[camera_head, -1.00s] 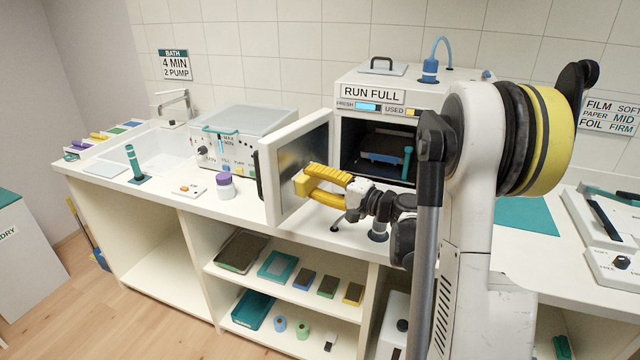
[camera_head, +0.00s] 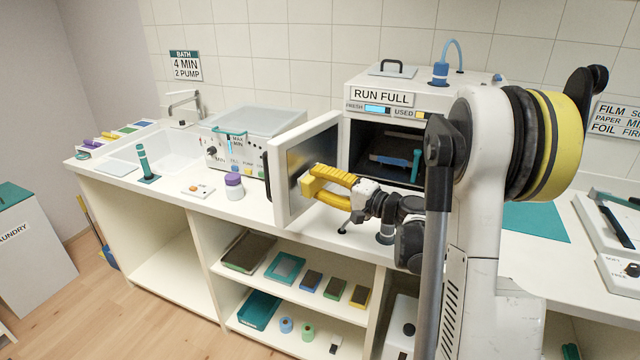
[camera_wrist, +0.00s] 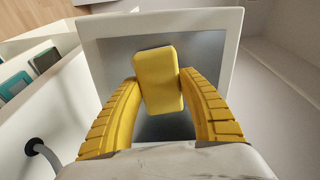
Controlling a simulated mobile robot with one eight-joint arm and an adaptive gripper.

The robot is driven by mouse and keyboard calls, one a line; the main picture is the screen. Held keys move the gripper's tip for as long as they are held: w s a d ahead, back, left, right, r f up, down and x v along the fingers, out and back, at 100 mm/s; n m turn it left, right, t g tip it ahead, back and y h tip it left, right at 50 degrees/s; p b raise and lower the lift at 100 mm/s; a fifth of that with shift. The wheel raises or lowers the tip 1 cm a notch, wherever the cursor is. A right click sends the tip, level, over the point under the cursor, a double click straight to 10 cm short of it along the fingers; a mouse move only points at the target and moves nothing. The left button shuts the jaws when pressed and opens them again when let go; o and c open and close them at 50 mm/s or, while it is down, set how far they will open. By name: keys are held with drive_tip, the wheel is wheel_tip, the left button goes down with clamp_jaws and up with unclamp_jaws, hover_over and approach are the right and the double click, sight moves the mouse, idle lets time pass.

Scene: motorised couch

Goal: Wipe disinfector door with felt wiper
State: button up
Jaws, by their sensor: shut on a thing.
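The disinfector door (camera_head: 311,150) stands swung open to the left, its dark inner panel in a white frame. My gripper (camera_head: 327,187) is at the lower part of this inner side. It is shut on a yellow block, the felt wiper (camera_head: 310,187), which also shows between my two yellow fingers in the wrist view (camera_wrist: 158,80). The wiper overlaps the door's grey panel (camera_wrist: 205,52) there. Its far face is hidden, so I cannot tell whether it touches the panel. The disinfector (camera_head: 425,95) is a white box labelled RUN FULL.
The open chamber (camera_head: 385,150) holds a tray and a teal handle. Left of the door stand a purple-capped jar (camera_head: 234,186), a bath unit (camera_head: 245,135) and a sink (camera_head: 150,145). Shelves below hold several pads. A teal mat (camera_head: 535,220) lies right of my arm.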

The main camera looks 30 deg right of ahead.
sight(326, 159)
drive_tip(key=shift+x, duration=1.15)
drive_tip(key=shift+d, duration=0.15)
